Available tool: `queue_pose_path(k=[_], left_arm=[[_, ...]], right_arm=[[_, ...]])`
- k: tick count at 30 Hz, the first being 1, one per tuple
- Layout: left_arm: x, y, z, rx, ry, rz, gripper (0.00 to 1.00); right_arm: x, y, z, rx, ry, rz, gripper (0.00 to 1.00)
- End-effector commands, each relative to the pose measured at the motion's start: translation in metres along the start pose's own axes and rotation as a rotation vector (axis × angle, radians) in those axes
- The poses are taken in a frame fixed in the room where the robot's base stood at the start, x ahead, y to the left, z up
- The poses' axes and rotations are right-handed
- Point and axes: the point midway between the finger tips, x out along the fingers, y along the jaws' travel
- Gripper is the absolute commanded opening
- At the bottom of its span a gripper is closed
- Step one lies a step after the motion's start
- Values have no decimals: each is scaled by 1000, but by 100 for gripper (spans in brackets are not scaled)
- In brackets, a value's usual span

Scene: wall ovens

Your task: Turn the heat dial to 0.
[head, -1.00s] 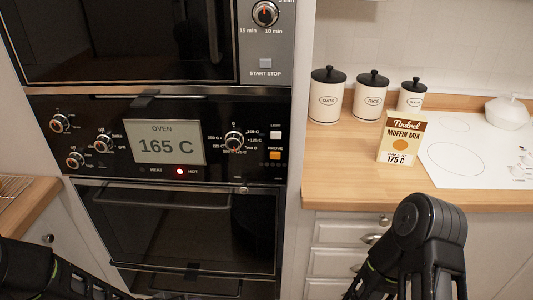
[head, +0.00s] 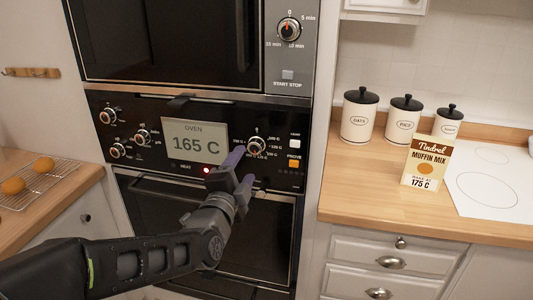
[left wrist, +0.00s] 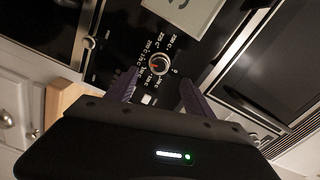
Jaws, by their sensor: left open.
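The heat dial (head: 256,146) is a round knob with an orange-red centre, ringed by temperature marks, right of the oven display (head: 194,141), which reads 165 C. A red lamp glows below the display. My left gripper (head: 242,168) is open just below and left of the dial in the head view, with nothing between its fingers. In the left wrist view, the dial (left wrist: 160,65) shows beyond the purple fingers, in line with the gap between them and apart from them. My right gripper is not in view.
Other knobs (head: 141,137) sit left of the display. White and orange buttons (head: 294,163) lie right of the dial. The oven door (head: 260,225) is below. A muffin mix box (head: 427,163) reading 175 C and canisters (head: 359,117) stand on the right counter.

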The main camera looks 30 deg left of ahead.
Motion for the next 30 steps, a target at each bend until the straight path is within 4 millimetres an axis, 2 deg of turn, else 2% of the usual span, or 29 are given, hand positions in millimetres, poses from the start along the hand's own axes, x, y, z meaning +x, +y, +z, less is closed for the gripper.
queue_pose_path(k=[11, 16, 21, 30], left_arm=[[1, 0, -1, 16, 1, 2, 61], [9, -1, -2, 14, 1, 6, 61], [27, -1, -2, 15, 2, 6, 61], [71, 0, -1, 15, 1, 4, 61]], right_arm=[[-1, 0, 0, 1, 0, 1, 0], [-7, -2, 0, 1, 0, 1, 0], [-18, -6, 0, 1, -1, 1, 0], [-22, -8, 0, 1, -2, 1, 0]])
